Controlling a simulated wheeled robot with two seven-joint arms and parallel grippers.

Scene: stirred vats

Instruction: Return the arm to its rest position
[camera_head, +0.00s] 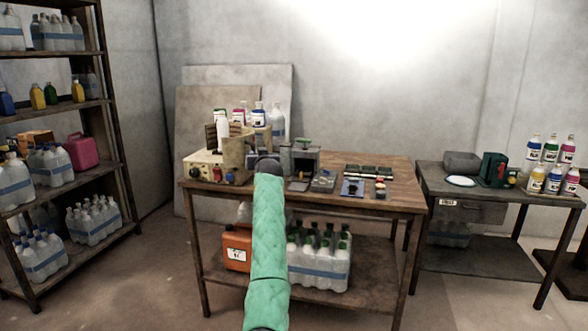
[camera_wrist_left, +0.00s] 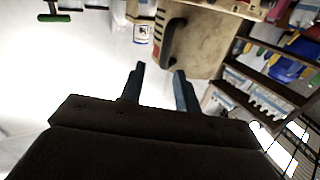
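My left arm, in a green sleeve, rises from the bottom middle of the head view to a dark wrist at the workbench (camera_head: 392,178). Its fingers are hidden there. In the left wrist view, which looks upside down, my left gripper (camera_wrist_left: 159,68) is open, its two dark fingers apart with nothing clasped. A beige vat (camera_wrist_left: 200,50) with a dark curved handle (camera_wrist_left: 172,42) lies just beyond the fingertips; I cannot tell the exact gap. The vat also shows in the head view (camera_head: 235,153), left of my wrist. My right gripper is in neither view.
A cream control box (camera_head: 203,170) and bottles crowd the bench's left; a small dark tray (camera_head: 352,187) lies to the right. A side table (camera_head: 470,185) holds several coloured bottles. A loaded shelf (camera_head: 118,125) stands left. Open floor lies between shelf and bench.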

